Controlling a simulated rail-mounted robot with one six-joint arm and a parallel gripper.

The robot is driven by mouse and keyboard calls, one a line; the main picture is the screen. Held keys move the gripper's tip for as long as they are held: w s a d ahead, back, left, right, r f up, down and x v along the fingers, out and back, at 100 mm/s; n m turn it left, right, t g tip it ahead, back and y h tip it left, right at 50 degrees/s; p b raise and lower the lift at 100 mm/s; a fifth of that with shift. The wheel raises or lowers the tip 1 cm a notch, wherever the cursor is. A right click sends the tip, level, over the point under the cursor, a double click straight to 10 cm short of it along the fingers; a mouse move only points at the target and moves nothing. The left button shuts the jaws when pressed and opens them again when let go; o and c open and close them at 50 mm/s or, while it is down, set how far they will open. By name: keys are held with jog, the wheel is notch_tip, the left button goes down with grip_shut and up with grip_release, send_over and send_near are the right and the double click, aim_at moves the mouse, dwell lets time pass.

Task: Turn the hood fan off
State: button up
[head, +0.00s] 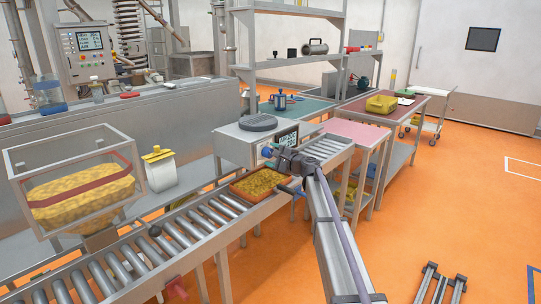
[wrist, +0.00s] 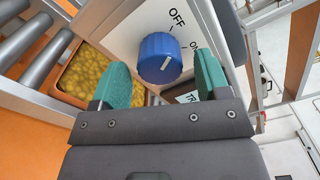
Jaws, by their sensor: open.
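A blue knob (wrist: 160,58) with a white pointer line sits on a pale panel (wrist: 130,28) marked OFF and ON in the wrist view. The pointer line slants up and right, seemingly toward the ON side; its exact setting is hard to tell. My gripper (wrist: 161,72) is open, with one green finger on each side of the knob. Gaps show between the fingers and the knob. In the head view, my gripper (head: 286,160) is at the front of a grey box-shaped unit (head: 232,147) with a screen. A blue knob (head: 267,152) shows there beside the gripper.
A roller conveyor (head: 190,222) runs below the unit, carrying an orange tray (head: 235,193) of yellow pieces close to my gripper. A clear hopper (head: 75,160) stands at left. A pink-topped table (head: 362,133) is at right. Orange floor is open farther right.

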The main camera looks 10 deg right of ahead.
jog(key=v, duration=0.9)
jog(key=shift+s, duration=0.25)
jog(key=shift+d, duration=0.1)
jog(key=s+a+f+n+g+h, duration=0.25)
jog(key=s+f+n+g, duration=0.2)
jog(key=s, duration=0.45)
jog(key=s+a+f+n+g+h, duration=0.1)
jog(key=s+a+f+n+g, duration=0.35)
jog(key=s, duration=0.45)
jog(key=s+f+n+g+h, duration=0.2)
jog(key=s+f+n+h, duration=0.1)
jog(key=s, duration=1)
jog(key=s+f+n+g+h, duration=0.2)
jog(key=s+f+h, duration=0.3)
jog(key=s, duration=0.8)
jog(key=shift+d+n+g, duration=0.2)
jog(key=shift+n+g, duration=0.2)
jog(key=shift+n, duration=0.2)
